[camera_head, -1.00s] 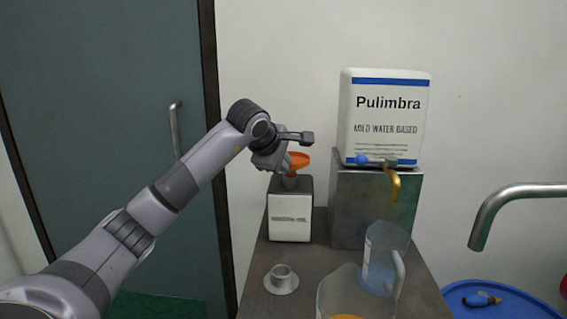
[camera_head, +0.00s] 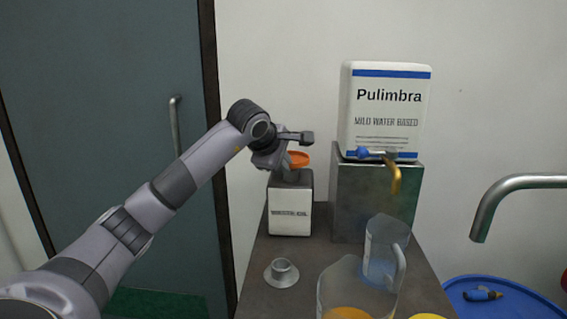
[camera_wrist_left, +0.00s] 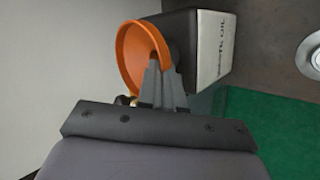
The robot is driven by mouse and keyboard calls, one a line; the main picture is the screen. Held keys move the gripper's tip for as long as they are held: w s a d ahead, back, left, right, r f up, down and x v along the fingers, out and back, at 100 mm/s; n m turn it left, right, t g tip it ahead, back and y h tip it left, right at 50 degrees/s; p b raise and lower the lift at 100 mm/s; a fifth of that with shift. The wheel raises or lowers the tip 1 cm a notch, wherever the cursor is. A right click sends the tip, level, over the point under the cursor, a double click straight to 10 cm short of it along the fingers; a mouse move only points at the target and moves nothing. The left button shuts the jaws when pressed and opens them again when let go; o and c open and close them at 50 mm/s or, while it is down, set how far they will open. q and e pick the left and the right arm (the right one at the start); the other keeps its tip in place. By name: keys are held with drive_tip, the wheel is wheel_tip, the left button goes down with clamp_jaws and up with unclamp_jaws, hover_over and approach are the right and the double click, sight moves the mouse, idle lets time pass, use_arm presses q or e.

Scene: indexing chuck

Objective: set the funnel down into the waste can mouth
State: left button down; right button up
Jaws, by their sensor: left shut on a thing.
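The orange funnel (camera_head: 299,158) is at the top of the waste can (camera_head: 290,212), a white-fronted box with a dark top and a printed label. My left gripper (camera_head: 287,174) is shut on the funnel at the can's top. In the left wrist view the fingers (camera_wrist_left: 160,75) meet the funnel's orange rim (camera_wrist_left: 130,55), and the can (camera_wrist_left: 205,45) lies just beyond. The funnel's spout and the can's mouth are hidden, so I cannot tell how far the spout is inside. My right gripper is not in view.
A grey flanged fitting (camera_head: 282,273) sits on the dark bench (camera_head: 255,300) in front of the can. Clear jugs (camera_head: 340,285) stand to its right. A Pulimbra container (camera_head: 385,110) with a tap rests on a metal block (camera_head: 370,200). A curved steel pipe (camera_head: 500,195) hangs right.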

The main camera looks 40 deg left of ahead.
use_arm(q)
drive_tip(key=c, duration=1.2)
unclamp_jaws()
drive_tip(key=v, duration=0.7)
drive_tip(key=shift+b, duration=0.35)
